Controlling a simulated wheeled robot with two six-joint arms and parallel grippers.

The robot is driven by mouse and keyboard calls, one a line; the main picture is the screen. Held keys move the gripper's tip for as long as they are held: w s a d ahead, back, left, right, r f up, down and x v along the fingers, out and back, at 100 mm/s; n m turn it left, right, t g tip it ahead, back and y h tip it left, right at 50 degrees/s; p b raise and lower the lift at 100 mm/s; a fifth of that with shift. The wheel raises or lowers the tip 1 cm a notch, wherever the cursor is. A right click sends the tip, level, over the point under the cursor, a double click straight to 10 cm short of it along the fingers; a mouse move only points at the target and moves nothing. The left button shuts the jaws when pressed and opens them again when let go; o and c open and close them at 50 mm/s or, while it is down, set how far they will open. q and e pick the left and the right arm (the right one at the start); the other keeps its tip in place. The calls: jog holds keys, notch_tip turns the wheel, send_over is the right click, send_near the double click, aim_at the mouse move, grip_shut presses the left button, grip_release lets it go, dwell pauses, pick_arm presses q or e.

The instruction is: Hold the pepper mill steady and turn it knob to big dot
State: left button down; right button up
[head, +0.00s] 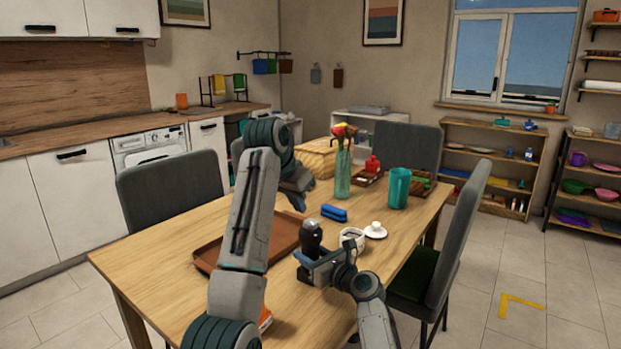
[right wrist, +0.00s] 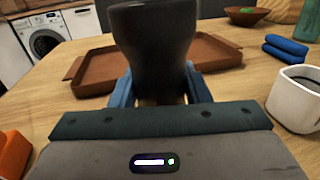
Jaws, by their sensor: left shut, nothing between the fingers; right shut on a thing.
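The pepper mill (head: 312,236) is dark and stands upright near the middle of the table. I cannot make out any dot marking or the knob's setting.
A brown tray (head: 207,256) lies left of the mill, partly behind my left arm. An orange object (right wrist: 12,153) sits nearer me.

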pick_arm(q)
jog(key=shift+r, duration=0.3)
pick_arm(e)
jog(key=o, duration=1.2)
